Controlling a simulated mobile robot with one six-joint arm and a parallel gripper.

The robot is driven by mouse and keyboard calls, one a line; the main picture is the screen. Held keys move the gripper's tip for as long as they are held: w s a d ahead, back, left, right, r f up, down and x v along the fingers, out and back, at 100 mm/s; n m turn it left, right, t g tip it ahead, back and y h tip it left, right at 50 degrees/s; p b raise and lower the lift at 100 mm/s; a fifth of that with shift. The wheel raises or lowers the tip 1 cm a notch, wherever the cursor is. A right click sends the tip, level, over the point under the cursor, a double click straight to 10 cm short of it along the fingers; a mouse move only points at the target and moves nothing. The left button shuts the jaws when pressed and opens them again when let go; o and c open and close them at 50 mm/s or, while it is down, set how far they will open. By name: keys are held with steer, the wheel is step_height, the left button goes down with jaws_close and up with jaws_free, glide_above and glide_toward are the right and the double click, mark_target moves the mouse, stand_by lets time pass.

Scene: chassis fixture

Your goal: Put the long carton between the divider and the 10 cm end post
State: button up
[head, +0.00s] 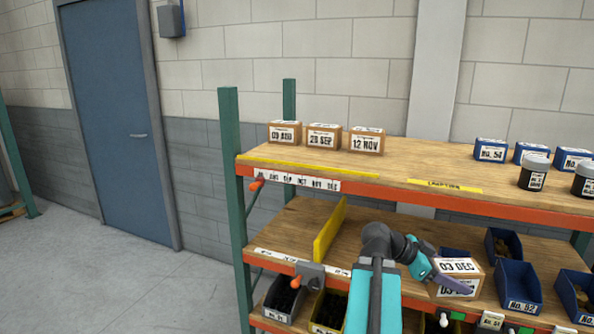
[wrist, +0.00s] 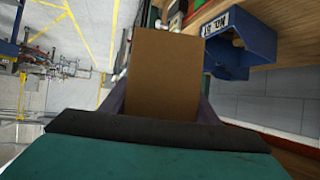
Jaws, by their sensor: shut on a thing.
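A brown carton (head: 470,267) with white labels reading 03 DEC is held in front of the lower shelf, toward the right. My gripper (head: 446,276) is shut on it; one purple finger crosses its front face. In the wrist view the carton's plain brown side (wrist: 165,75) fills the space between the fingers. A yellow divider (head: 329,228) stands upright on the lower shelf, left of the gripper. A green post (head: 233,175) stands at the shelf's left end; I cannot tell if this is the 10 cm end post. Bare wood shows between divider and post.
Three cartons (head: 324,137) stand on the upper shelf, which overhangs the lower one. Blue bins (head: 518,287) stand right of the held carton; one also shows in the wrist view (wrist: 243,45). More bins (head: 285,300) sit below. An orange-tipped grey fitting (head: 309,275) is at the lower shelf's front edge.

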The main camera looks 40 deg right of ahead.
steer(key=w+a+f+n+t+h+b, duration=0.1)
steer(key=w+a+f+n+t+b, duration=0.2)
steer(key=w+a, duration=0.7)
steer(key=w+a+f+n+t+h, duration=0.15)
steer(key=w+a+n+t, duration=0.25)
steer(key=w, duration=1.2)
steer(key=w+a+f+n+t+h+b, duration=0.1)
steer(key=w+a+f+n+t+b, duration=0.2)
steer(key=w+a, duration=0.7)
steer(key=w+a+r+n+t+y, duration=0.2)
steer(key=w+a+n+t+y, duration=0.1)
steer(key=w+a, duration=0.6)
steer(key=w+a+r+n+t+y+b, duration=0.1)
steer(key=w+a+n+t+y, duration=0.3)
steer(key=w+a+n, duration=0.4)
steer(key=w+a+r+n+t+y, duration=0.2)
steer(key=w+a+n+t+y, duration=0.2)
steer(key=w+a, duration=0.6)
steer(key=a+n+y, duration=0.1)
steer(key=a+n, duration=0.1)
steer(key=a, duration=0.5)
steer(key=shift+r, duration=0.3)
steer(key=shift+a, duration=0.2)
